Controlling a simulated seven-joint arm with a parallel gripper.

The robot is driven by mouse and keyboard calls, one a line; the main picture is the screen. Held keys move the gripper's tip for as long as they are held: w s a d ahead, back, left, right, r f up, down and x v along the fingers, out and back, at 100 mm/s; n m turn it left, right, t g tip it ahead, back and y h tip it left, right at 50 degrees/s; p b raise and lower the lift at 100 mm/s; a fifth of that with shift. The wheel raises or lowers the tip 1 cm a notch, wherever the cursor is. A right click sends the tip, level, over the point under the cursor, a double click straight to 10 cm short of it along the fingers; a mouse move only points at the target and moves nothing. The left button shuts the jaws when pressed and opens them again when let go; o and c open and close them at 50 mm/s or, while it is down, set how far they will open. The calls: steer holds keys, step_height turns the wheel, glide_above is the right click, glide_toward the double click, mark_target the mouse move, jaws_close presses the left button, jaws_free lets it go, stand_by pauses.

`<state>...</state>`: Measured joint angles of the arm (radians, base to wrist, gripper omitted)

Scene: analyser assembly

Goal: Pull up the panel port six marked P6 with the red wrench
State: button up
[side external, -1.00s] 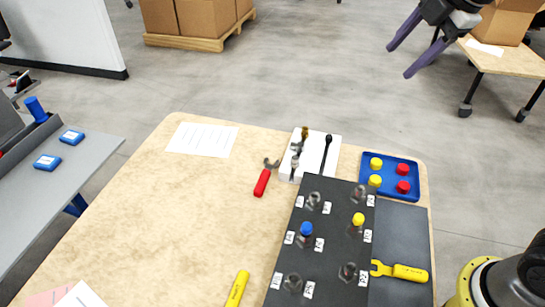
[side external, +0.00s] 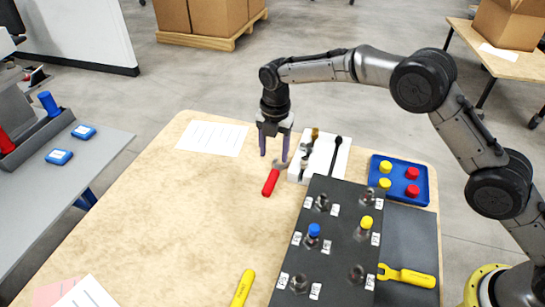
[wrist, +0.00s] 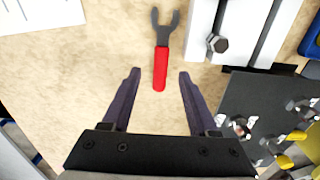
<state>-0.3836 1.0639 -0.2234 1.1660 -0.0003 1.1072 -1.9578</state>
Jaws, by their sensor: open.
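The red wrench (side external: 271,180) lies on the wooden table, left of the white block; its handle is red and its forked head is dark grey. It also shows in the wrist view (wrist: 161,66), handle toward me. My gripper (side external: 274,154) is open and empty, with purple fingers pointing down near the wrench. In the wrist view the fingers (wrist: 159,75) lie either side of the handle's end, apart from it. The black panel (side external: 333,259) carries several ports with small white labels. The labels are too small to read, so I cannot tell which is P6.
A white block (side external: 338,163) with fittings and a black rod stands behind the panel. A blue tray (side external: 400,198) holds red and yellow caps. Yellow wrenches lie at right (side external: 408,276) and in front (side external: 242,289).

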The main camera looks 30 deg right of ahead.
mark_target(272, 176)
steer(key=shift+s+a+f, duration=0.2)
steer(key=shift+f, duration=0.3)
steer(key=shift+s+a+f, duration=0.15)
steer(key=shift+a+f, duration=0.05)
steer(key=shift+f, duration=3.35)
jaws_close()
steer(key=shift+r, duration=0.15)
steer(key=shift+s+a+r, duration=0.2)
steer(key=shift+r, duration=0.75)
steer(key=shift+s+a+r, duration=0.15)
steer(key=shift+r, duration=0.85)
steer(key=shift+s+a+r, duration=0.2)
steer(key=shift+r, duration=0.75)
